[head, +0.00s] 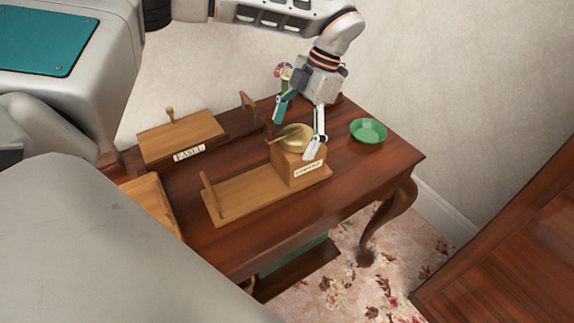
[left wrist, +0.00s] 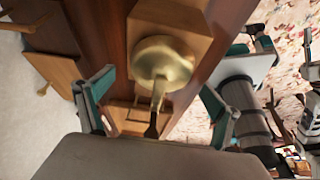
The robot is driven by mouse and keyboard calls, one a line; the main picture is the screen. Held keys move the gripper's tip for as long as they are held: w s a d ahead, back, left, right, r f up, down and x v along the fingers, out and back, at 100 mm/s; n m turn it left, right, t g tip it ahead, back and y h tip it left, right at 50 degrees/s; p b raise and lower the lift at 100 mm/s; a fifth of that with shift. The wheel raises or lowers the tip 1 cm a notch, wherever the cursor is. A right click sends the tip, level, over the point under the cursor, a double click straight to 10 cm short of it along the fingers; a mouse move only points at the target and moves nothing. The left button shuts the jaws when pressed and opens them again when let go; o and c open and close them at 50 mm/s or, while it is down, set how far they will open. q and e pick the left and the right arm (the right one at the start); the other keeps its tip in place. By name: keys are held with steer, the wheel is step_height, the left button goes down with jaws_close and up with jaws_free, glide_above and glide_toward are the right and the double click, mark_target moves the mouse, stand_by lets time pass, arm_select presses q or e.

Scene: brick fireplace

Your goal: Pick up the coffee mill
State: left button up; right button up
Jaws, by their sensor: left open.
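The coffee mill (head: 299,167) is a wooden box with a label on its front and a brass dome and crank on top. It stands upright at the right end of a flat wooden board on the dark table. My left gripper (head: 294,134) is open above it, one finger at each side of the brass dome. In the left wrist view the dome (left wrist: 163,62) lies between the open fingers (left wrist: 158,84), with a visible gap on both sides. I cannot tell if either finger touches the mill.
A green bowl (head: 368,131) stands right of the mill. A labelled wooden piece (head: 180,137) lies to the left on the table (head: 222,240). A small flower vase (head: 284,78) is behind my left gripper. A wooden piece of furniture (head: 510,255) is at lower right.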

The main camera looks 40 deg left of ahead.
mark_target(286, 152)
arm_select(q)
steer(key=x, duration=0.5)
steer(key=shift+w+f+b, duration=0.2)
steer(key=shift+f+b, duration=0.15)
steer(key=shift+b, duration=0.05)
steer(key=shift+r, duration=0.15)
steer(key=c, duration=1.8)
